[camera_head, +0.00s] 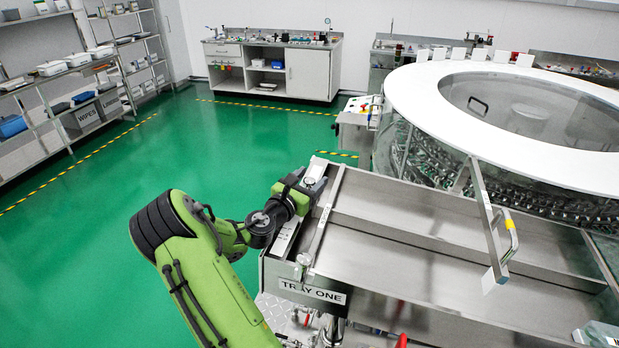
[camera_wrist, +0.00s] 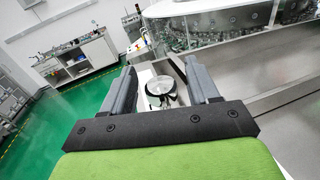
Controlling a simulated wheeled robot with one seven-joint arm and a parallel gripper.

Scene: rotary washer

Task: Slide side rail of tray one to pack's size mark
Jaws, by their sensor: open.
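Tray one is a long steel tray (camera_head: 430,235) with a "TRAY ONE" label (camera_head: 312,291) on its front left corner. A thin metal side rail (camera_head: 325,217) runs along its left side, with a small fitting at its near end. My gripper (camera_head: 314,180) is over the far left corner of the tray, beside the rail's far end. In the wrist view, my gripper (camera_wrist: 162,83) is open, with its two dark fingers apart. A round silvery knob with a dark band (camera_wrist: 160,90) shows between the fingers; I cannot tell whether they touch it. I cannot make out a size mark.
The round washer with a white ring top (camera_head: 440,90) stands behind the tray at right. An upright bracket with a yellow-marked handle (camera_head: 510,235) rises over the tray's middle. A control box (camera_head: 357,125) stands behind. Green floor (camera_head: 200,150) is free at left.

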